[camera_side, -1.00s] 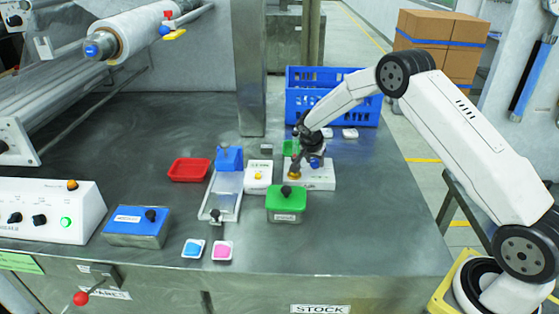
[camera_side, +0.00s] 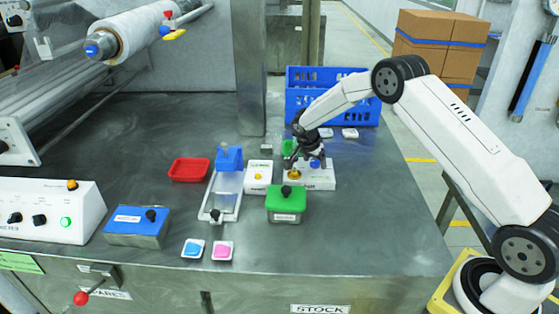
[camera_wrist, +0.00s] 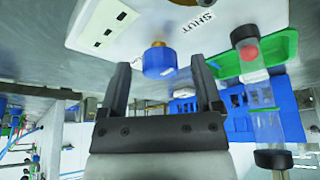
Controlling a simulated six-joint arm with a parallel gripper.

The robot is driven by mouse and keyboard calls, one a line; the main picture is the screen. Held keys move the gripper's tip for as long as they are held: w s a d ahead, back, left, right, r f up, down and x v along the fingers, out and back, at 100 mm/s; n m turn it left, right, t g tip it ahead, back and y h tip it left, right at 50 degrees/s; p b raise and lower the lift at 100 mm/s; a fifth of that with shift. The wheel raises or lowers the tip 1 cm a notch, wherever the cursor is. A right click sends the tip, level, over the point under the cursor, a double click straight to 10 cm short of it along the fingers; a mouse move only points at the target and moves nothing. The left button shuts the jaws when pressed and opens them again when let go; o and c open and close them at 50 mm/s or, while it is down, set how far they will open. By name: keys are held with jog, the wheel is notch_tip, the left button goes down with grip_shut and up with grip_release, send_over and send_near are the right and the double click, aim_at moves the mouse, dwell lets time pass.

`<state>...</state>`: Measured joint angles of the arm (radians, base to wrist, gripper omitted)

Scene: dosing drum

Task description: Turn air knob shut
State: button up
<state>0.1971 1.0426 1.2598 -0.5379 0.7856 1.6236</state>
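A blue knob (camera_wrist: 159,63) on a short brass stem stands out from a white block (camera_wrist: 110,27). The word SHUT is printed on the block near it. In the side view the blue knob (camera_side: 315,163) is on the right of the block (camera_side: 318,181), and a brass-coloured round part (camera_side: 294,175) is on the left. My gripper (camera_wrist: 161,65) is open. The blue knob shows between its two fingers in the wrist view, with a gap on both sides. In the side view my gripper (camera_side: 300,160) is just above the block; its fingertips are too small to judge contact.
A green-lidded box (camera_side: 286,202) stands in front of the block. A white unit with a yellow button (camera_side: 258,176) is to its left. A blue crate (camera_side: 330,108) and a green tray (camera_side: 288,147) are behind. The bench front right is clear.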

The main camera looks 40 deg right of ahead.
jog(key=shift+r, duration=0.2)
jog(key=v, duration=0.7)
jog(key=shift+a+r, duration=0.2)
dwell(0.4)
jog(key=s+a+r+n+y, duration=0.1)
jog(key=s+a+n, duration=0.4)
jog(key=s, duration=0.4)
jog(key=s+a+r+n+t+y, duration=0.1)
jog(key=s+a+n, duration=0.3)
jog(key=s, duration=0.5)
jog(key=s+a+r+n+t+y, duration=0.1)
jog(key=s+a+n+y, duration=0.1)
jog(key=s+a+n, duration=0.3)
jog(key=s+n, duration=0.2)
jog(key=s, duration=0.2)
jog(key=shift+s+a+r+n, duration=0.25)
jog(key=shift+a+r+n, duration=0.05)
jog(key=shift+a+r, duration=0.05)
